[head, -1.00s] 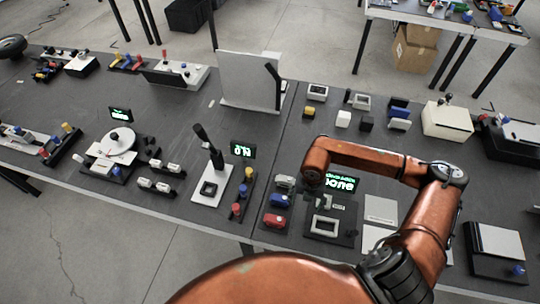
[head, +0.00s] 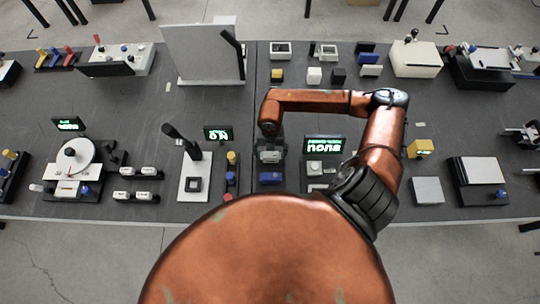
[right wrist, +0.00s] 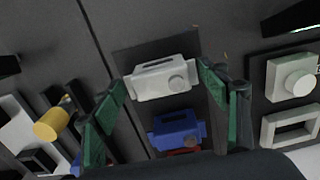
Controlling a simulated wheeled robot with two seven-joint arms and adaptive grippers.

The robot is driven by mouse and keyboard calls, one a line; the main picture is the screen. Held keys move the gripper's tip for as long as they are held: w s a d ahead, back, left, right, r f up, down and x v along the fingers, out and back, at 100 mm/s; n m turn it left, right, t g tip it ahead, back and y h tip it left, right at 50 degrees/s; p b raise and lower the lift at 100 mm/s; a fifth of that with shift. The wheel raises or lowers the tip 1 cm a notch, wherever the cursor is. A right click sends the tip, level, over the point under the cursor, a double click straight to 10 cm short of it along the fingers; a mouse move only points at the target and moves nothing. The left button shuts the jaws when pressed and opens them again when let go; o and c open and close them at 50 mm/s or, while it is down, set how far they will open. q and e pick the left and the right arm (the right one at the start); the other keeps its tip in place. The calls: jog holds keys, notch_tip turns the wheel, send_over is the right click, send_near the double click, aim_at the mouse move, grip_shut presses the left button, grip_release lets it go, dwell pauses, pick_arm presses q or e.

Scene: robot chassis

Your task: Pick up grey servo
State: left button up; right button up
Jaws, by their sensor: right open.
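The grey servo (right wrist: 163,80) is a light grey box with tabs and a round boss. It lies on a dark holder and shows between the fingers of my right gripper (right wrist: 162,90) in the right wrist view. That gripper is open, with green-padded fingers on either side of the servo; I cannot tell whether they touch it. In the head view, my right arm reaches down over the grey servo (head: 270,157), partly hiding it. A blue servo (right wrist: 177,131) sits just nearer, also in the head view (head: 270,178). My left gripper is not in view.
A lit display (head: 324,144) and a white fixture stand right of the servo row. A stand with a dark lever (head: 182,140) and coloured pegs stand left. A tall pale panel (head: 203,52) rises behind.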

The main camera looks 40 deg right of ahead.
jog(key=shift+s+f, duration=0.1)
jog(key=shift+f, duration=0.8)
jog(key=c, duration=1)
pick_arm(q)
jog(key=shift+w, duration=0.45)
